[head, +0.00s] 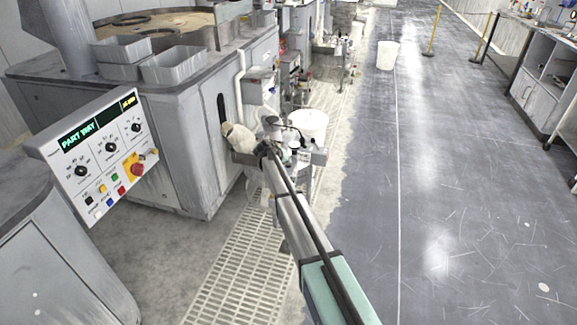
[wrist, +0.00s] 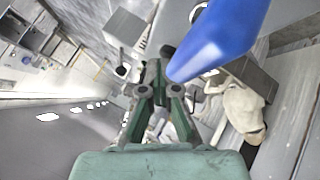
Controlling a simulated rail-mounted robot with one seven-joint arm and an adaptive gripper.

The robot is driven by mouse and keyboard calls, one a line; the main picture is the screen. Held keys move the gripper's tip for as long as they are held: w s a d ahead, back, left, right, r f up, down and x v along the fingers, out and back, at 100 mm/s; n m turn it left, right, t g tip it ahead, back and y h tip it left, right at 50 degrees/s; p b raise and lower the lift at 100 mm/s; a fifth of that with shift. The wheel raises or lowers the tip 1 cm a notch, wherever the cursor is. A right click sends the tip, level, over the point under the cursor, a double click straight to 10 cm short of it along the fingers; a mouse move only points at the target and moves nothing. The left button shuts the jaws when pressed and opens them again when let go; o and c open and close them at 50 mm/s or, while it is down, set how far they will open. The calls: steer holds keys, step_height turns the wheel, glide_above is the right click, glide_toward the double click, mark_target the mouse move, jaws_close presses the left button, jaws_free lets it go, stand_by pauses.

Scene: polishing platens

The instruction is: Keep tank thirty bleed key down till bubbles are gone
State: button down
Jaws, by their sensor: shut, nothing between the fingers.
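My gripper (wrist: 159,82) shows in the wrist view as green fingers that are shut with nothing between them. A smooth blue object (wrist: 222,38) looms large at the upper right of that view, overlapping the space just beyond the fingertips. I cannot tell what it is or whether the fingers touch it. In the head view my arm reaches away from the bottom centre toward a small shelf (head: 243,158) beside the grey machine, and its far end is too small to make out the fingers. I cannot pick out tank thirty's bleed key or any bubbles in either view.
A control panel (head: 97,150) with knobs and buttons stands at the left. A floor grating (head: 243,265) runs under my arm. The right-hand aisle is mostly clear.

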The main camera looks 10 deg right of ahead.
mark_target(287, 166)
steer(key=shift+r, duration=0.85)
steer(key=shift+r+p, duration=0.75)
steer(key=shift+r, duration=1.75)
